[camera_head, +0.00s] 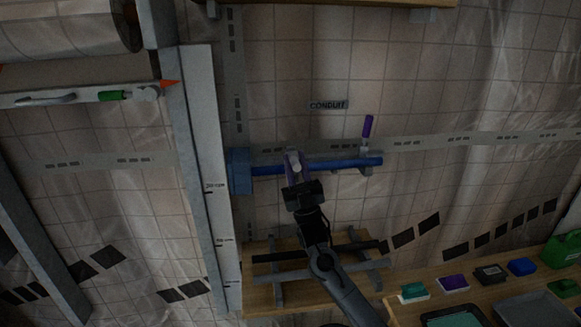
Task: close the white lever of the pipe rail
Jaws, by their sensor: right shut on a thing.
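A blue pipe rail (335,164) runs across the tiled wall from a blue box (240,171) at its left end. My right gripper (295,163) reaches up from below to the left half of the rail. It is shut on a small pale piece there, which looks like the white lever (295,159); the fingers hide much of it. A purple lever (368,127) stands up, tilted slightly, from a clamp near the rail's right end, apart from the gripper. My left gripper is not in view.
A "CONDUIT" label (328,105) is above the rail. A tall grey post (207,180) stands left of it. Below, a wooden panel (262,298) carries dark rails on grey brackets. A bench at lower right holds trays, small boxes and a green container (563,250).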

